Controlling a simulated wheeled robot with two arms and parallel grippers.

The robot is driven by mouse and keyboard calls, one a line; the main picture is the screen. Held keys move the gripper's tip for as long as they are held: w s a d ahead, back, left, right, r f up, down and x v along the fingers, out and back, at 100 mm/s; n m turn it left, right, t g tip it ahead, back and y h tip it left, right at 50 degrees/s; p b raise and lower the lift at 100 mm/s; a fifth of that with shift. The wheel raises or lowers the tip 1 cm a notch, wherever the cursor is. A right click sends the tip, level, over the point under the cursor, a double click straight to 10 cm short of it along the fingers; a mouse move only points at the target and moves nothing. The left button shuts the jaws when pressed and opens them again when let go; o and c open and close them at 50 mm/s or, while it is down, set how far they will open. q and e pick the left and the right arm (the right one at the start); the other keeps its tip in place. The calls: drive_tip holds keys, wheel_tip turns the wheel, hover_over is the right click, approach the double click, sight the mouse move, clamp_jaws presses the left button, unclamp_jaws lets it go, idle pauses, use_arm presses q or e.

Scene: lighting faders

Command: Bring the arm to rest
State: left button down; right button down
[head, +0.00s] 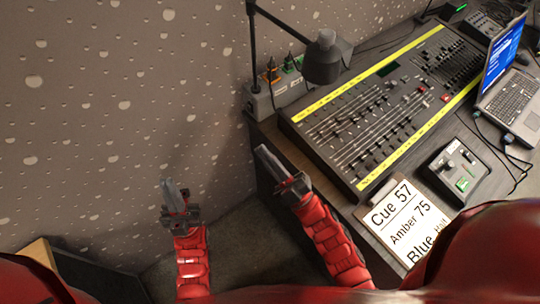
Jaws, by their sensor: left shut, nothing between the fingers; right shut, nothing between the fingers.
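My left gripper (172,190) is at the left of the head view. It is shut and empty, in front of the speckled wall and short of the desk. My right gripper (267,156) is shut and empty, by the left edge of the desk. Its tips are to the left of the lighting console's lower left part, and they appear apart from it. The lighting console (345,146) is a dark board with yellow strips and rows of faders. The exact heights of my grippers above the desk are hard to tell.
A clipboard (383,190) with a cue sheet lies in front of the console. A small control box (454,171) and an open laptop (508,97) are at the right. A black desk lamp (326,62) stands behind my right gripper. Floor (240,245) shows between my arms.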

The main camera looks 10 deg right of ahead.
drive_tip(key=shift+s+d+r, duration=0.15)
drive_tip(key=shift+r, duration=0.1)
